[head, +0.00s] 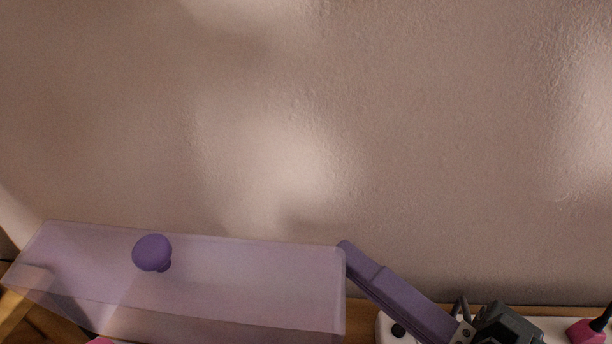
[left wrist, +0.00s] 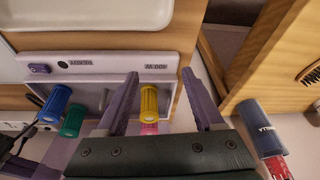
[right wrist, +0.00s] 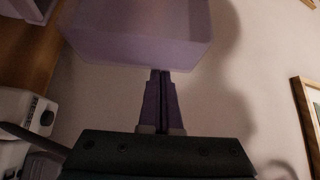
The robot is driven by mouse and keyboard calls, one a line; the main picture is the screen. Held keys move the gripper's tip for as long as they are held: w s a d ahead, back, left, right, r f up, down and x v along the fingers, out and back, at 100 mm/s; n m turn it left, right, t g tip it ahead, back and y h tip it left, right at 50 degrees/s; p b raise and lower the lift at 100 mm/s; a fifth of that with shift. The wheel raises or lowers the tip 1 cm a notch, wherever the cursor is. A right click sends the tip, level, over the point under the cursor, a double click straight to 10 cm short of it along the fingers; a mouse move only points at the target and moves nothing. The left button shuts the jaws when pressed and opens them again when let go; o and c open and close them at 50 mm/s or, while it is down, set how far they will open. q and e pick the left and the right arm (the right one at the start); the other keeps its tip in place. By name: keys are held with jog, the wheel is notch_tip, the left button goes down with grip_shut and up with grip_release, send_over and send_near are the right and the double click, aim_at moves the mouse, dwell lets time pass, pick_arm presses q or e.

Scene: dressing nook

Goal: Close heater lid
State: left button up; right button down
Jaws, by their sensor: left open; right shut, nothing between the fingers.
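The translucent purple lid (head: 240,275) has a purple knob (head: 151,253). It stands raised in front of the wall at the lower left of the head view; its panel also fills the top of the right wrist view (right wrist: 140,40). My right gripper (head: 345,247) is shut and empty, its tips at the lid's right edge; I cannot tell whether they touch. The heater base (left wrist: 115,68), with a "400 W" marking, lies uncovered in the left wrist view. My left gripper (left wrist: 160,74) is open over its front, with a yellow roller (left wrist: 149,103) between the fingers.
Blue (left wrist: 54,104) and green (left wrist: 74,120) rollers lie left of the left fingers. A dark blue can (left wrist: 256,125) is at the right. A wooden frame (right wrist: 307,105) hangs on the wall. A pink object (head: 588,331) is at the lower right.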

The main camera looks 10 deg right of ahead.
jog(key=s+a+f, duration=0.2)
jog(key=s+a, duration=0.1)
jog(key=s, duration=0.7)
jog(key=shift+a+f, duration=0.15)
jog(key=shift+f, duration=0.15)
dwell(0.7)
